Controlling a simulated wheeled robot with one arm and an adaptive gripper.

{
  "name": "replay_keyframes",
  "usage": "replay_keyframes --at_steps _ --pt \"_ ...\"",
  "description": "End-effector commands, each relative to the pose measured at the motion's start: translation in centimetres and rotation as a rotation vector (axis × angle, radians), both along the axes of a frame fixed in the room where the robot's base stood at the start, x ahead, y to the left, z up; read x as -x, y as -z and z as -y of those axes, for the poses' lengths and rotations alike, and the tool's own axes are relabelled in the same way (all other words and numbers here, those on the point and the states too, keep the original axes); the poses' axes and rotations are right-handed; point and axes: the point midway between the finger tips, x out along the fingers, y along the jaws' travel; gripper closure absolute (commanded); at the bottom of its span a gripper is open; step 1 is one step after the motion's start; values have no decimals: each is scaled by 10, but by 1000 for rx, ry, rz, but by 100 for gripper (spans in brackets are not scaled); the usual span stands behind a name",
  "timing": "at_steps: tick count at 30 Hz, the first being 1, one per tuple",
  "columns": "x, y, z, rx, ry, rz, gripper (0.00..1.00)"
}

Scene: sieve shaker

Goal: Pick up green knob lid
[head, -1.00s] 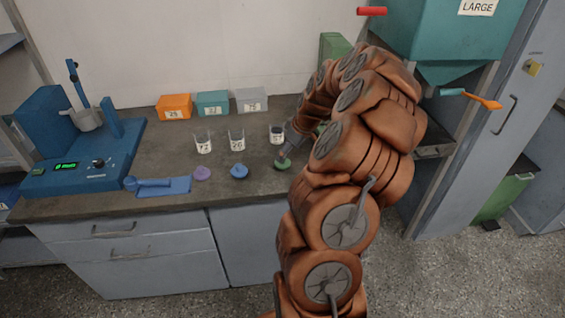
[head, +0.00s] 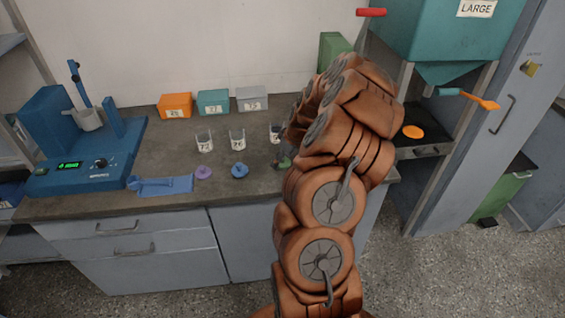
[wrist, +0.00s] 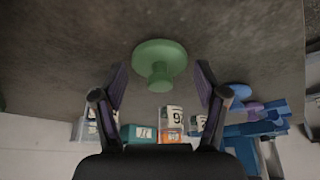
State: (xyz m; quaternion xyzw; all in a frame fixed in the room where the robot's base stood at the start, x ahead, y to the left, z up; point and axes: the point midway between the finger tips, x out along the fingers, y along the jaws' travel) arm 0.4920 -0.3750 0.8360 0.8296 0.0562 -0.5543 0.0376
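The green knob lid (wrist: 160,60) lies on the dark counter, its round knob facing my wrist camera. In the head view the lid (head: 284,163) is at the counter's front, right of the blue lid, partly covered by my gripper and arm. My gripper (wrist: 162,76) is open, with one finger on each side of the lid's knob. There is a visible gap between each finger and the lid. I cannot tell how far the fingertips are above the counter.
A blue knob lid (head: 239,171) and a purple one (head: 203,172) lie left of the green lid. Labelled beakers (head: 237,140) stand behind them. Orange (head: 175,105), teal (head: 213,102) and grey (head: 252,98) boxes line the wall. A blue device (head: 75,150) stands left.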

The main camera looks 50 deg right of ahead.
Motion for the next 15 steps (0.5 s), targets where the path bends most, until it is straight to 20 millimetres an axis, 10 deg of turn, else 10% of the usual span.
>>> replay_keyframes --at_steps 8,15 --pt "0 0 0 0 0 0 61" --pt "0 0 0 0 0 0 61"
